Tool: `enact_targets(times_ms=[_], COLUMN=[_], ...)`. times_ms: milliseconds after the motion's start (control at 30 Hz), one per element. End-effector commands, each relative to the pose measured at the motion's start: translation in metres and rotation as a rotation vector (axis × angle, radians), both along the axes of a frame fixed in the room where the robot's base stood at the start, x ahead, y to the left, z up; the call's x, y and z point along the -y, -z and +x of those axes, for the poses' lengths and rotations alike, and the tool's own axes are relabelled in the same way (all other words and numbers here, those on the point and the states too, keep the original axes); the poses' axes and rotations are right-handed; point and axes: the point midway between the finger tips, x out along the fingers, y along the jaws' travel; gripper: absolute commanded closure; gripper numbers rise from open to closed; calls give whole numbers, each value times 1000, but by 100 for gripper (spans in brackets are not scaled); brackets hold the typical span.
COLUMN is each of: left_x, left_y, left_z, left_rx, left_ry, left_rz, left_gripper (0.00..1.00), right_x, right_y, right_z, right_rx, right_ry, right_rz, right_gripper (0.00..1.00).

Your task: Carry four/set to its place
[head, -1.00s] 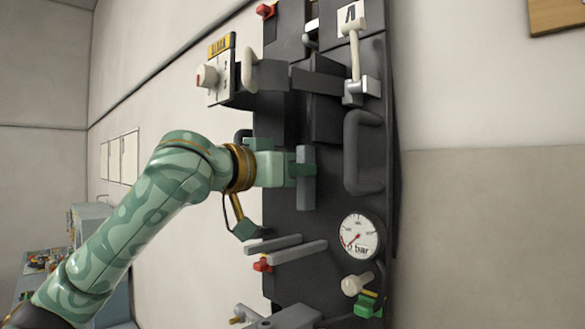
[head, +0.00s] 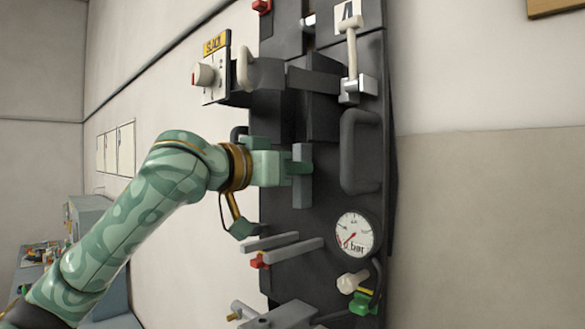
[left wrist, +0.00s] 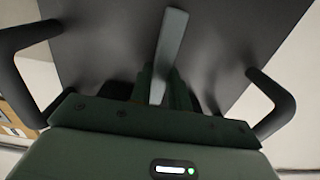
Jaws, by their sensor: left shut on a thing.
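The breathing set (head: 325,212) is a tall dark grey plate with fittings in the middle of the head view. It carries a pale grey upright bar (head: 302,196), dark loop handles (head: 360,150) and a white round gauge (head: 353,234). My left gripper (head: 300,170) is shut on the grey bar. In the left wrist view the bar (left wrist: 170,45) stands between the dark green fingers (left wrist: 157,88), with the dark plate (left wrist: 225,35) behind it and a loop handle on each side. The fingers hide part of the bar. My right gripper is not in view.
A white panel with a yellow label and knob (head: 203,75) is at the set's upper left. A pale lever (head: 351,45) is at its upper right. Grey bars (head: 285,252) and a green-and-white valve (head: 362,302) sit low. A cluttered bench (head: 40,255) stands far left.

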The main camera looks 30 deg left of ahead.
Motion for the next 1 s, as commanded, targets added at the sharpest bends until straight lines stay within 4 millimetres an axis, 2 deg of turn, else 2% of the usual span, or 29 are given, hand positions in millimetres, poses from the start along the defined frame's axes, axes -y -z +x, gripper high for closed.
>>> enact_targets(times_ms=[400, 433, 500, 533, 833, 1000], left_x=[-1, -1, -1, -1, 0, -8], left_y=[-4, -4, -4, -3, 2, 2], left_z=[-1, -1, -1, -1, -1, -22], left_rx=[9, 9, 8, 7, -5, 1], left_ry=[0, 0, 0, 0, 0, -2], left_rz=[-4, -4, -4, -4, 2, 3], left_gripper=[100, 79, 60, 57, 57, 57], right_x=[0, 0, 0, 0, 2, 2], right_y=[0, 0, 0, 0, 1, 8], right_z=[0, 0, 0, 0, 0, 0], right_rx=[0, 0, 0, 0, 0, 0], right_ry=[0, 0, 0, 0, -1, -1], right_rz=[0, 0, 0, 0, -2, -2], right_gripper=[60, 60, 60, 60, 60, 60])
